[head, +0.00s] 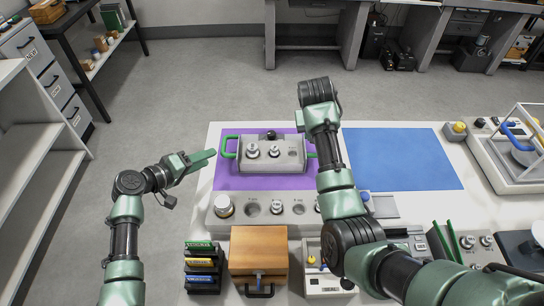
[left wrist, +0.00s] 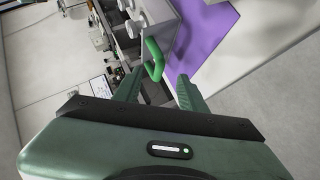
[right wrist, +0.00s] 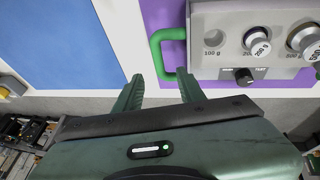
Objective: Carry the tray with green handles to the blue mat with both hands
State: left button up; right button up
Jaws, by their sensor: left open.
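The grey tray (head: 268,166) with green handles stands on the purple mat (head: 232,182) and holds two metal weights beside an empty socket. The blue mat (head: 405,160) lies bare to its right. My left gripper (head: 208,158) is open just left of the tray's left handle (head: 226,147). In the left wrist view that handle (left wrist: 154,60) shows ahead, between the spread fingers. My right gripper is largely hidden by its own arm in the head view. In the right wrist view this gripper (right wrist: 160,92) is open, with the other handle (right wrist: 158,55) ahead between its fingers.
A grey weight block (head: 297,207) sits in front of the purple mat. A wooden box (head: 258,248) and a stack of small cases (head: 202,265) stand nearer. A balance (head: 510,150) stands right of the blue mat. Floor is clear beyond the table.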

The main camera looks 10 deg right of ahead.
aim_at(222, 150)
pick_arm(q)
jog(key=shift+s, duration=0.1)
pick_arm(e)
jog(key=shift+s, duration=0.1)
pick_arm(q)
jog(key=shift+x, duration=3.9)
pick_arm(e)
jog(key=shift+x, duration=3.9)
pick_arm(q)
grip_shut()
pick_arm(e)
grip_shut()
pick_arm(q)
jog(key=shift+s+f, duration=0.1)
jog(key=shift+f, duration=0.15)
pick_arm(e)
jog(key=shift+d, duration=0.15)
